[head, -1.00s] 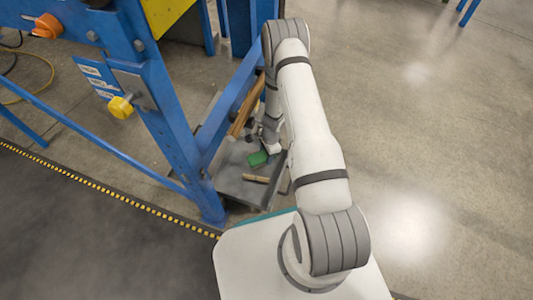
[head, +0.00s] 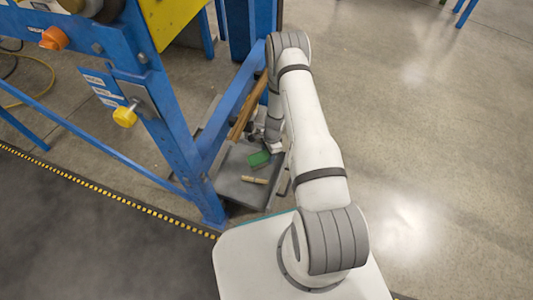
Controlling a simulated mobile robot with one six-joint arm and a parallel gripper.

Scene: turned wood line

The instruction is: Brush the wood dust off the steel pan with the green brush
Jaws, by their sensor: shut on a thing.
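The grey steel pan (head: 236,188) lies low beside the blue machine frame, partly covered from view by my arm. The green brush (head: 259,159) is over the right part of the pan. My gripper (head: 262,148) is at the brush's far side, shut on it. The fingers are small and partly hidden by my wrist. I cannot tell whether the bristles touch the pan. Wood dust is too fine to make out at this size.
A short pale wooden piece (head: 254,180) lies on the pan, nearer than the brush. Long brown wood (head: 247,108) runs along the blue frame (head: 184,150), close left of my arm. The concrete floor (head: 430,150) to the right is open.

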